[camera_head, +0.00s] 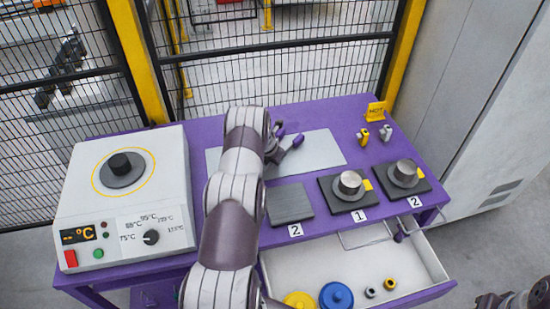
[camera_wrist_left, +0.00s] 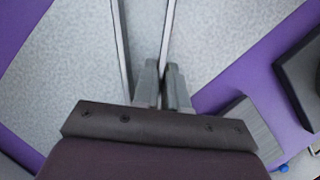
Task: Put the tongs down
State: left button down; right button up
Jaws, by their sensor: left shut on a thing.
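The tongs show in the left wrist view as two long thin metal strips (camera_wrist_left: 167,35) running up and away from the fingers. My left gripper (camera_wrist_left: 163,85) is shut on them, above the pale grey mat. In the head view my left gripper (camera_head: 274,148) is over the pale grey mat (camera_head: 322,152) on the purple table, largely hidden by my own arm. Two small purple ends (camera_head: 298,140) show beside it; I cannot tell whether they belong to the tongs. I cannot tell whether the tongs touch the mat.
A white heater (camera_head: 90,190) stands on the left. A bare dark pad (camera_head: 290,203) and two plates with metal cylinders (camera_head: 350,183) line the front. A HOT sign (camera_head: 376,111) and small parts are at back right. The open drawer (camera_head: 440,268) holds discs and rings.

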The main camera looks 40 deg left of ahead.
pick_arm(q)
jog(key=shift+a+f, duration=0.1)
jog(key=shift+a, duration=0.05)
jog(key=c, duration=1.2)
grip_release()
jog(key=shift+f, duration=0.1)
jog(key=shift+o, duration=0.2)
